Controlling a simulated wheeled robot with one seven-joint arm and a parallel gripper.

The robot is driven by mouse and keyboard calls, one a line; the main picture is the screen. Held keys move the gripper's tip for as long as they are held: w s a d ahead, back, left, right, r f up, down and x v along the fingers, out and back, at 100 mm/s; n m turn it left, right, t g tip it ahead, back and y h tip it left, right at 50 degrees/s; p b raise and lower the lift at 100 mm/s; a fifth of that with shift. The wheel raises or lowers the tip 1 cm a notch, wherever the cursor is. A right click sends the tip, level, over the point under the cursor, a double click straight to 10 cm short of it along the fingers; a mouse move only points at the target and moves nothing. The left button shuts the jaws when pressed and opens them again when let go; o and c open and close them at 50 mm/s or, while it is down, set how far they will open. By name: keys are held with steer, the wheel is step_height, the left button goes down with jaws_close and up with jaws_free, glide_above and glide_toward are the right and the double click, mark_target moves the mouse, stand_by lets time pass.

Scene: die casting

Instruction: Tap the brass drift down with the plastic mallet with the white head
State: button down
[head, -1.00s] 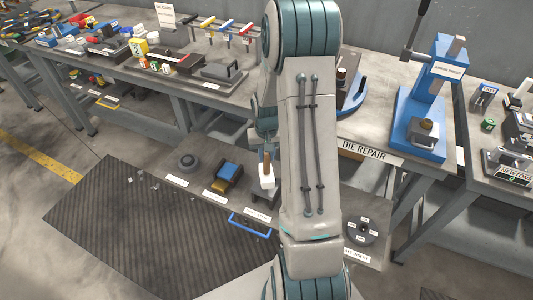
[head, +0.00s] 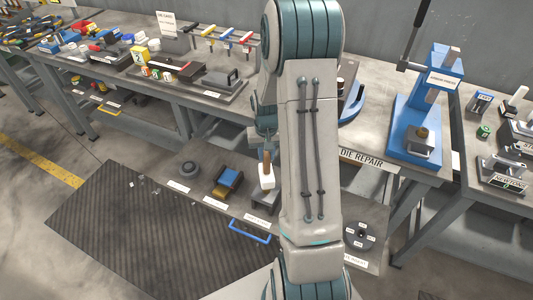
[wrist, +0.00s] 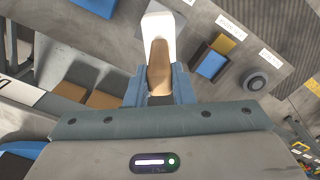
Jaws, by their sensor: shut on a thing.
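The plastic mallet has a white head (head: 267,178) and a tan wooden handle (head: 266,157). In the wrist view, its white head (wrist: 159,30) points away from me and its handle (wrist: 159,66) runs back between my fingers. My gripper (wrist: 159,88) is shut on the handle. In the head view, the mallet hangs head down over the lower shelf, beside my arm, which hides much of the gripper. A small brass-coloured piece (head: 421,132) stands on a grey block at the blue arbor press; I cannot tell whether it is the brass drift.
The blue arbor press (head: 413,110) stands on the die repair bench (head: 366,163), right of my arm. The lower shelf holds a dark ring (head: 189,168), a blue and yellow block (head: 227,182) and a round die (head: 361,235). My arm hides part of the bench.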

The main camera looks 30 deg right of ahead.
steer(key=shift+r, duration=0.15)
steer(key=shift+r+p, duration=1.65)
steer(key=shift+r, duration=0.8)
steer(key=shift+a+f, duration=0.1)
